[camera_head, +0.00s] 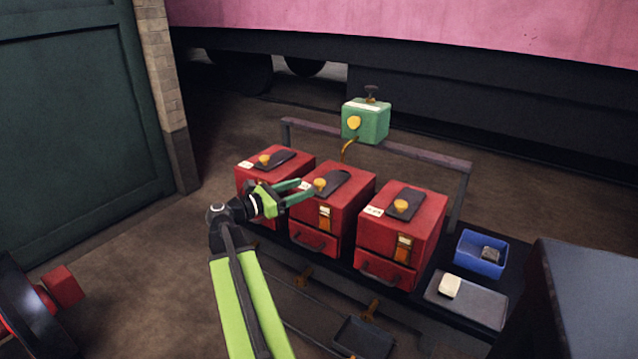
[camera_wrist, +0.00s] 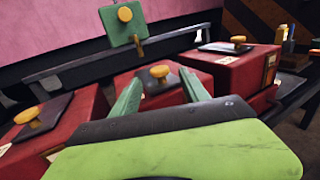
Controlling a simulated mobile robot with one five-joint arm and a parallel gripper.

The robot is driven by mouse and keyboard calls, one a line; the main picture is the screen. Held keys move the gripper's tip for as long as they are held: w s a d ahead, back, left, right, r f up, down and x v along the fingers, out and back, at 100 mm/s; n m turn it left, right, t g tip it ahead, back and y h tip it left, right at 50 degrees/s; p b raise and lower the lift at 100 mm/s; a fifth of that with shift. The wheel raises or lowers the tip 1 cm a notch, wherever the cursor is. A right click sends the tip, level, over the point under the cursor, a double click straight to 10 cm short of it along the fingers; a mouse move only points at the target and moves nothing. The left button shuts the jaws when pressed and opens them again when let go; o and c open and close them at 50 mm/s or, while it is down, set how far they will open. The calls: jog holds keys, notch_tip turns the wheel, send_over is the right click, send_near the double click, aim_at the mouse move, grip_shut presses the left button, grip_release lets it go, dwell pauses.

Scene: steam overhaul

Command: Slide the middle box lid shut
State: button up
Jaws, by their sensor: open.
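The middle red box (camera_head: 345,210) stands between two like boxes on a dark bench. Its dark lid (camera_head: 335,179) lies on top and carries a yellow knob (camera_head: 320,184); how far the lid covers the box is unclear. My gripper (camera_head: 306,188) comes from the left with its green fingers open and empty, at the near left part of this box's top. In the wrist view, the middle knob (camera_wrist: 160,71) shows between the fingers, ahead of them; contact cannot be told. The wrist view shows my gripper (camera_wrist: 160,78) open too.
The left red box (camera_head: 262,178) and right red box (camera_head: 420,228) have like lids. A green box (camera_head: 366,122) is at the rear rail (camera_head: 425,158). A blue bin (camera_head: 470,262) and a dark tray (camera_head: 482,308) lie to the right.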

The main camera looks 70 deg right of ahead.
jog(key=v, duration=0.7)
